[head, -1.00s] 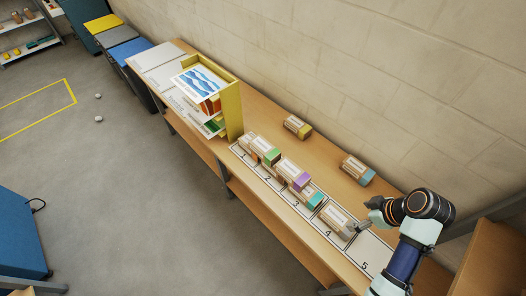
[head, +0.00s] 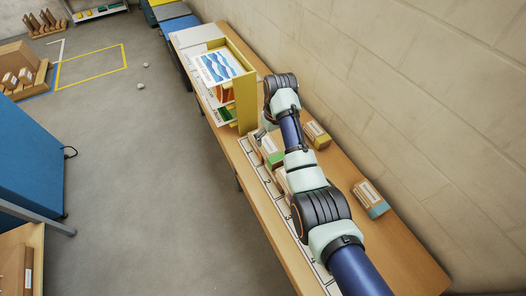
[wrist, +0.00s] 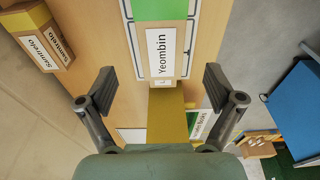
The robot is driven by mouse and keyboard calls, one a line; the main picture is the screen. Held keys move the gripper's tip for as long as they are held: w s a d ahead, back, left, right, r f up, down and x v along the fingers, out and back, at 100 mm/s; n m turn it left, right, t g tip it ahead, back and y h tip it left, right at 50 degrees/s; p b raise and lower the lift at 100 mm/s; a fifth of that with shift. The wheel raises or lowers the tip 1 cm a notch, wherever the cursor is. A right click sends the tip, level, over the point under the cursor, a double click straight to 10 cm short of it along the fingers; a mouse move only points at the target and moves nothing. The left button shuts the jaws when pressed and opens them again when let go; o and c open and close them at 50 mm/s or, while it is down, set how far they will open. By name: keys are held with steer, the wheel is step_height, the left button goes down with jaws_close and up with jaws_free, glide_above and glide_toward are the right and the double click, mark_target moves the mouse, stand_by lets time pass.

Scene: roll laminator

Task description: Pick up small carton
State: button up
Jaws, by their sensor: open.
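Several small cartons lie on the long wooden bench; I cannot tell which one the task means. A carton with a green band and a "Yeombin" label (wrist: 162,68) is at the top middle of the wrist view. It also shows in the head view (head: 273,150), partly behind my arm. My gripper (wrist: 160,75) is open and empty, its fingers showing on either side of that carton's label end; I cannot judge the height gap. In the head view my gripper (head: 263,132) is largely hidden by my wrist. A yellow-banded carton (head: 317,135) lies near the wall.
A yellow-sided stand (head: 245,98) with a wave picture is close beyond my gripper. A teal-banded carton (head: 370,198) lies on the bench (head: 401,248) to the right of my arm. The stone wall (head: 420,110) runs behind. Other cartons in the numbered row are mostly hidden by my arm.

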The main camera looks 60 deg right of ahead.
mark_target(270, 148)
steer(key=f+b, duration=0.1)
steer(key=f, duration=0.3)
steer(key=f+b, duration=0.1)
steer(key=f, duration=0.2)
steer(key=shift+w+f, duration=0.2)
steer(key=shift+f, duration=0.15)
steer(key=shift+r, duration=0.1)
steer(key=c, duration=1.3)
step_height(270, 148, up, 20)
steer(key=p, duration=0.4)
steer(key=shift+s, duration=0.1)
steer(key=shift+c, duration=0.2)
